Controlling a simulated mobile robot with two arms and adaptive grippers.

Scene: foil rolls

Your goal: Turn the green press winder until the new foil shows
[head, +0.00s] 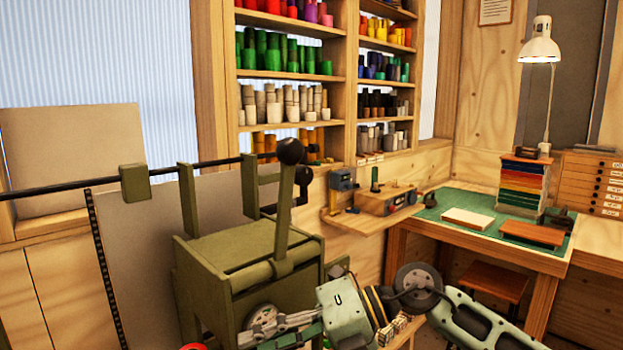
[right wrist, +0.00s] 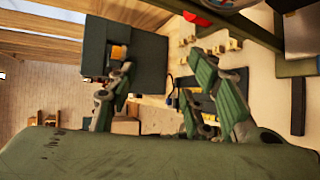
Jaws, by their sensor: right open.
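The green press (head: 240,255) stands left of centre in the head view, with an upright lever topped by a black ball knob (head: 290,151). My right gripper (head: 272,322) is low in front of the press, at the bottom of the head view. In the right wrist view the right gripper (right wrist: 160,88) has its fingers spread, with nothing clearly held between them. A dark box-like shape shows behind the fingers; contact cannot be told. My left gripper is not in view.
A long black bar (head: 60,187) runs left from the press. Shelves (head: 290,76) of coloured rolls stand behind. A small bench machine (head: 388,199) sits on a ledge. A green cutting mat (head: 462,206) lies on the desk at right, under a lamp (head: 540,50).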

